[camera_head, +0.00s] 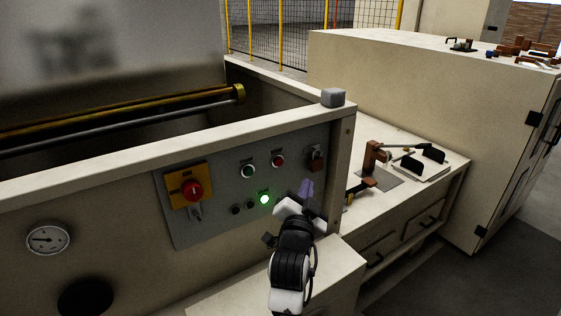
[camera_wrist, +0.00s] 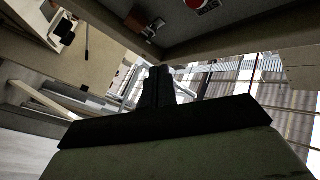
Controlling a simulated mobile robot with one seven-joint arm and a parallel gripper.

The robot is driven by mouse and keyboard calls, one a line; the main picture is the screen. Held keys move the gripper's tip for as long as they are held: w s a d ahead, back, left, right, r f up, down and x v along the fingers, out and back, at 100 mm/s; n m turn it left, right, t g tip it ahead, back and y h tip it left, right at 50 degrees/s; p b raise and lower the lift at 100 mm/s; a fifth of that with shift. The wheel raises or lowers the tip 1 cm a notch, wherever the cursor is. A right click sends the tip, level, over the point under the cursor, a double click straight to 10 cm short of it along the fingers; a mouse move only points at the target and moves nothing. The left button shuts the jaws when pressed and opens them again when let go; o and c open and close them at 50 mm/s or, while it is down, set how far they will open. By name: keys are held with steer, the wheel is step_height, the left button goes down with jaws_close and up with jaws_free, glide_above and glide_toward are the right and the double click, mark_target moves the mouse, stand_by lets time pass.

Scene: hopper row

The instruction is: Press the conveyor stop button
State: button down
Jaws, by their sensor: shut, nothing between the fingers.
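A grey control panel (camera_head: 219,215) on the front of the cream machine carries a round red button (camera_head: 278,161) with a pale ring. A similar green button (camera_head: 248,171) sits left of it. Their labels are too small to read. In the wrist view a red button (camera_wrist: 203,4) is cut by the top edge. My gripper (camera_wrist: 160,70) is shut and empty, its dark fingers together, apart from the button. In the head view my wrist is below and right of the red button, near the panel's lower right; the fingertips are hard to make out there.
A yellow-backed red rotary switch (camera_head: 191,190) and a lit green lamp (camera_head: 264,199) share the panel. A red-brown lock-like fitting (camera_head: 316,159) is right of the red button, also in the wrist view (camera_wrist: 138,20). A bench (camera_head: 440,172) with a clamp stands to the right.

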mark_target(278, 161)
steer(key=shift+w+a, duration=0.1)
steer(key=w+a+b, duration=0.1)
steer(key=w+a, duration=0.4)
steer(key=w, duration=0.2)
stand_by(0.4)
steer(key=shift+b, duration=0.35)
stand_by(1.6)
steer(key=shift+w+a, duration=0.3)
steer(key=shift+w, duration=0.05)
steer(key=shift+w+a+b, duration=0.2)
steer(key=shift+w+b, duration=0.1)
steer(key=shift+b, duration=0.1)
stand_by(0.6)
stand_by(0.3)
steer(key=shift+s+d, duration=0.5)
steer(key=shift+s, duration=0.2)
